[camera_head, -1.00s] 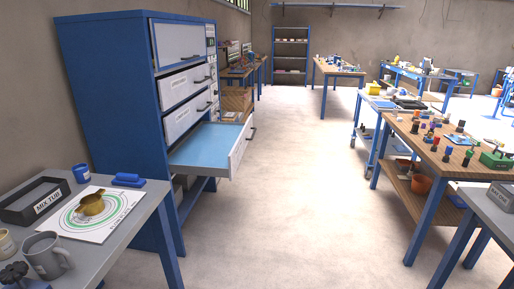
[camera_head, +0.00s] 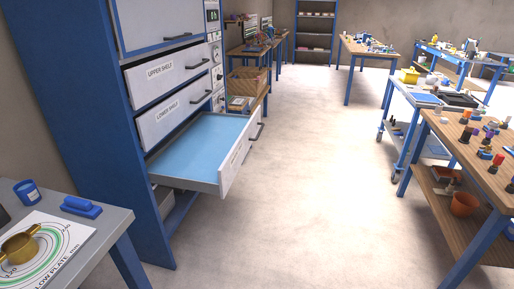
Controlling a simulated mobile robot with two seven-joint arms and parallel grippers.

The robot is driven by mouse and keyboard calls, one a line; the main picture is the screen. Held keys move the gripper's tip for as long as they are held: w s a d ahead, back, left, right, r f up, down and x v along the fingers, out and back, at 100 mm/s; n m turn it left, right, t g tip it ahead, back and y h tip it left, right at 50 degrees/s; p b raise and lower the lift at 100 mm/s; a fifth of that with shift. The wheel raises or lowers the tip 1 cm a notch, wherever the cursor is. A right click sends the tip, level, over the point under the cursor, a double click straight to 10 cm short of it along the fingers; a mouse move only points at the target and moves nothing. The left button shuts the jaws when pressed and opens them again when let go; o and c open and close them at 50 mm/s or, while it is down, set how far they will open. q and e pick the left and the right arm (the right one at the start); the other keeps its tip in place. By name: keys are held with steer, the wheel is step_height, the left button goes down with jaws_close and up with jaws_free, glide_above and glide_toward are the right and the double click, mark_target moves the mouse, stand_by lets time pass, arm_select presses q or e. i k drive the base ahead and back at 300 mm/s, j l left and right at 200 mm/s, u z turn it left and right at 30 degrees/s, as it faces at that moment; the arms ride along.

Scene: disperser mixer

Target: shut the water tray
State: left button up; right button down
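The water tray (camera_head: 203,148) is the pulled-out drawer at the bottom of the blue cabinet (camera_head: 62,80). It has a light blue inside floor and a white front panel (camera_head: 238,164) with a dark handle (camera_head: 255,133). The label on its front is too slanted to read. The drawers marked upper shelf (camera_head: 165,72) and lower shelf (camera_head: 173,111) above it are closed. Neither of my grippers shows in the head view.
A grey table (camera_head: 113,217) with a round-marked plate, a brass dish and a blue block stands at the lower left. Wooden workbenches (camera_head: 477,150) and a blue cart (camera_head: 397,112) stand on the right. The floor (camera_head: 310,170) between is clear.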

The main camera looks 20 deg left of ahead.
mark_target(207, 155)
steer(key=i+u, duration=0.15)
steer(key=i, duration=0.45)
steer(key=i+l+u, duration=0.2)
steer(key=i, duration=0.4)
steer(key=i+j+u, duration=0.1)
steer(key=i+u, duration=0.75)
steer(key=l, duration=0.05)
